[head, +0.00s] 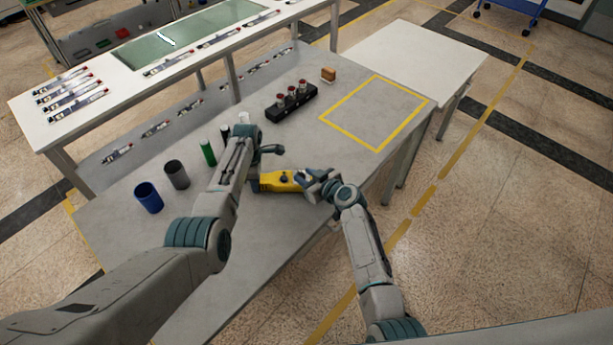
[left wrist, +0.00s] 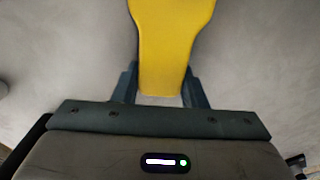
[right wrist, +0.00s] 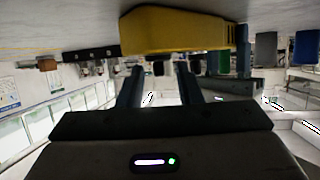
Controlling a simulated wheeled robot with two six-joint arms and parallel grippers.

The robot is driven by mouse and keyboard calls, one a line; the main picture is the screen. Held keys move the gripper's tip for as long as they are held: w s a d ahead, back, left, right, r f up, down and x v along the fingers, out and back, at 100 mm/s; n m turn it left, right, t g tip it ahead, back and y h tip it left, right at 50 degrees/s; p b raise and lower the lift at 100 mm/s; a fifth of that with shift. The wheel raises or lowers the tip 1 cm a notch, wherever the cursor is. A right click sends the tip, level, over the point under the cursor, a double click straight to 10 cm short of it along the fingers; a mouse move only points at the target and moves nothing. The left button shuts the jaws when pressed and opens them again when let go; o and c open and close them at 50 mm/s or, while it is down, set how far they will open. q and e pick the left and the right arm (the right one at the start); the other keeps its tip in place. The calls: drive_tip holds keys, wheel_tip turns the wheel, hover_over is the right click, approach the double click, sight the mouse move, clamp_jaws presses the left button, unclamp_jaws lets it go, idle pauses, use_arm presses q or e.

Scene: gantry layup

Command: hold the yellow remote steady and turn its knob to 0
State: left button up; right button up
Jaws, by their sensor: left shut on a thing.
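The yellow remote (head: 275,182) is near the front edge of the grey table, with a dark knob (head: 284,178) on its upper face. My left gripper (head: 256,180) is at the remote's left end, partly hidden by my arm. In the left wrist view its fingers are on both sides of the narrow end of the remote (left wrist: 168,45). My right gripper (head: 308,179) is by the remote's right end. In the right wrist view its fingers are apart with a gap between them, and the remote (right wrist: 175,30) is just beyond the tips. I cannot make out the knob's setting.
Blue (head: 148,197), grey (head: 177,174) and green (head: 208,152) cylinders stand to the left. A black rack (head: 291,101) with red-topped pieces and a small brown block (head: 328,74) are farther back. The yellow-outlined area (head: 375,112) at the right is empty.

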clamp_jaws()
drive_tip(key=shift+w+d+n+g+y, duration=0.1)
drive_tip(key=shift+n+g+y, duration=0.3)
drive_tip(key=shift+n+y, duration=0.3)
unclamp_jaws()
